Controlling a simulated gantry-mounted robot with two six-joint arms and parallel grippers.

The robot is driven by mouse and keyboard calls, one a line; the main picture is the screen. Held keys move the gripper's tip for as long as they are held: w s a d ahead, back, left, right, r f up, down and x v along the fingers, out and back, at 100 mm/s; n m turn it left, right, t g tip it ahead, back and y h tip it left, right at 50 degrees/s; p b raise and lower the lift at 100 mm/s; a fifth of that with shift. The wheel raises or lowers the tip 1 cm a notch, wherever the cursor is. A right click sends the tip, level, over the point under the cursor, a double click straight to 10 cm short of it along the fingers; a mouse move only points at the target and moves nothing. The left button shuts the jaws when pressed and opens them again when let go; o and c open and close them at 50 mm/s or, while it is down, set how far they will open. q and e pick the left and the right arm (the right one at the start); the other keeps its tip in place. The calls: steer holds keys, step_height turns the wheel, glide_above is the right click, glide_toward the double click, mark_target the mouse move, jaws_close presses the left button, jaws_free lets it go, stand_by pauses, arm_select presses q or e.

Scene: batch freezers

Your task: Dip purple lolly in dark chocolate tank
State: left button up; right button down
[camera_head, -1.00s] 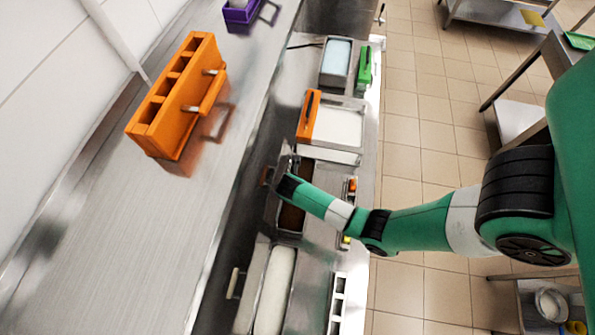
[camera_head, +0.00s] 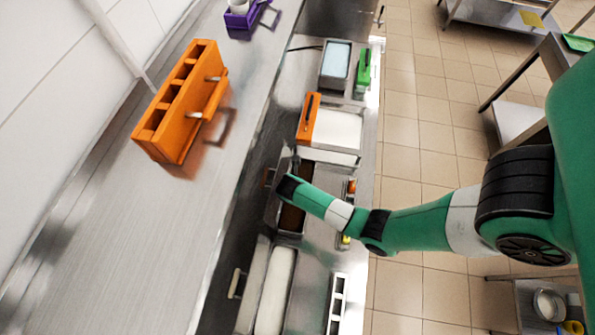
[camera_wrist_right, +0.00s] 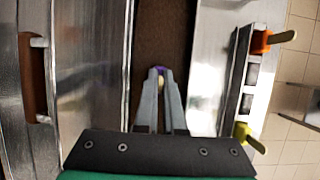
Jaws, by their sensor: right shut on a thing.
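The dark chocolate tank shows as a brown-filled metal well (camera_head: 291,218), partly hidden under my right arm in the head view. In the right wrist view its brown surface (camera_wrist_right: 163,30) lies beyond the fingertips. My right gripper (camera_wrist_right: 160,80) is shut on the purple lolly (camera_wrist_right: 160,70). Only a small purple bit and a pale stick end show between the fingertips. The gripper is over the tank; I cannot tell whether the lolly touches the chocolate. My left gripper is not in view.
A small rack holds an orange lolly (camera_wrist_right: 262,41) and a yellow-green lolly (camera_wrist_right: 241,132) beside the tank. A white-filled tank (camera_head: 275,290) and a white rack (camera_head: 337,303) stand nearby. A large orange mould (camera_head: 185,105) and a purple holder (camera_head: 240,17) sit on the counter.

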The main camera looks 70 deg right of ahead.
steer(key=shift+r+p, duration=0.55)
steer(key=shift+r, duration=0.2)
steer(key=shift+r+p, duration=0.8)
steer(key=shift+r, duration=1.6)
steer(key=shift+r, duration=2.5)
steer(key=shift+s, duration=0.15)
